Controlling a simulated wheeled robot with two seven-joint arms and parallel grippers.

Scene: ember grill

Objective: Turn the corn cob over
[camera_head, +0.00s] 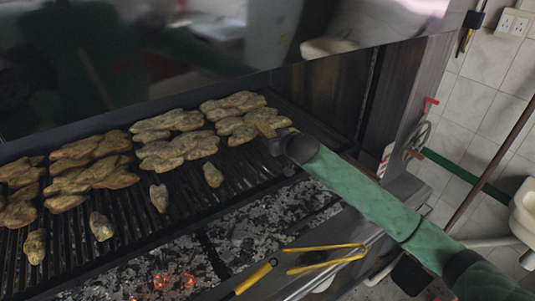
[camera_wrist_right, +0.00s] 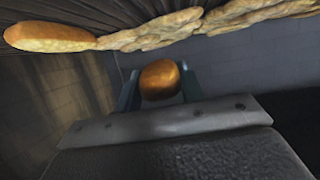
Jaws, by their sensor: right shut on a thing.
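My right gripper (camera_head: 268,135) is over the right end of the grill grate, beside the rightmost flat browned pieces. It is shut on the corn cob (camera_head: 264,129), of which only a small yellowish part shows in the head view. In the right wrist view the corn cob (camera_wrist_right: 160,80) shows end-on as a rounded golden-brown shape between the two gripper fingers (camera_wrist_right: 158,92). The rest of its length and its turned side are hidden. My left gripper is not in view.
Flat browned food pieces (camera_head: 178,150) lie in rows on the dark grate (camera_head: 185,203), with several small oblong pieces (camera_head: 159,197) in front. Embers (camera_head: 245,240) glow below. Yellow tongs (camera_head: 325,258) rest at the front edge. A dark hood (camera_head: 200,65) overhangs the back.

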